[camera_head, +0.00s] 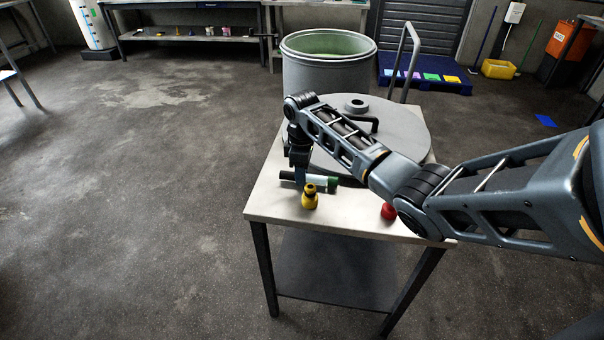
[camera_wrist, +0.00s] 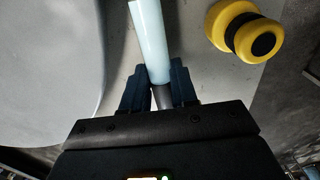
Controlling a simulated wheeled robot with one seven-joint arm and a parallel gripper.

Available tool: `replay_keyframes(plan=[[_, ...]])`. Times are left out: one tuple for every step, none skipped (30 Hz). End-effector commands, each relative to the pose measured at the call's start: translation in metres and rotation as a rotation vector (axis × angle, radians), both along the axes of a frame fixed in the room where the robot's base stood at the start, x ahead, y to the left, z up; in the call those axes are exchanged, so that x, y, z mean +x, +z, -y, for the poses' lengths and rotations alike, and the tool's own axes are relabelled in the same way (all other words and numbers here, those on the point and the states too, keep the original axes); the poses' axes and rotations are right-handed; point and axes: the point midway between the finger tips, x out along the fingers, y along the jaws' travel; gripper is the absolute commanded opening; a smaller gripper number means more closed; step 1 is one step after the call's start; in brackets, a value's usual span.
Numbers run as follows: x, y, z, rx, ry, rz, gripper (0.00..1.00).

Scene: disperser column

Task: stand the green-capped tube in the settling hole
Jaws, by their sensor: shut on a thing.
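The green-capped tube (camera_head: 318,182) has a pale body and lies level over the near left part of the steel table, with a dark green end to the right in the head view. My gripper (camera_head: 300,180) points down and is shut on the tube. In the wrist view the pale tube (camera_wrist: 149,40) runs up and away from my gripper (camera_wrist: 159,80), and a dark grey section sits between the fingers. I cannot tell whether the tube touches the table. A short round collar with a dark top (camera_head: 357,104) stands on the grey disc; I cannot tell if it is the settling hole.
The grey disc (camera_head: 408,126) with a bar handle covers much of the table (camera_head: 290,214). A red piece (camera_head: 388,211) is near the front edge. A large grey drum (camera_head: 328,75) stands behind.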

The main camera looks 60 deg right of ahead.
Motion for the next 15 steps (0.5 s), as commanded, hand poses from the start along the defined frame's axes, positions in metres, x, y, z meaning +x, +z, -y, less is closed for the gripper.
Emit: replay_keyframes(plan=[[-0.0003, -0.0035, 0.0003, 0.0, 0.0, -0.001, 0.0], [-0.0004, -0.005, 0.0004, 0.0, 0.0, -0.001, 0.0], [-0.0003, -0.0061, 0.0003, -0.001, 0.0, -0.001, 0.0], [-0.0002, -0.0063, 0.0004, -0.001, 0.0, -0.001, 0.0], [-0.0001, -0.0063, 0.0003, -0.001, 0.001, 0.0, 0.0], [-0.0001, -0.0062, 0.0003, -0.001, 0.001, 0.0, 0.0], [-0.0001, -0.0062, 0.0003, -0.001, 0.001, 0.0, 0.0], [-0.0002, -0.0061, 0.0004, -0.001, 0.0, 0.0, 0.0], [-0.0002, -0.0061, 0.0004, -0.001, 0.001, 0.0, 0.0], [-0.0002, -0.0063, 0.0004, -0.001, 0.001, 0.0, 0.0], [-0.0002, -0.0069, 0.0003, -0.001, 0.001, 0.0, 0.0], [-0.0001, -0.008, 0.0002, -0.001, 0.001, 0.0, 0.0], [-0.0001, -0.009, 0.0002, -0.001, 0.0, 0.0, 0.0], [-0.0001, -0.0098, 0.0003, -0.001, 0.0, 0.0, 0.0], [-0.0001, -0.009, 0.0005, -0.001, 0.0, 0.0, 0.32]])
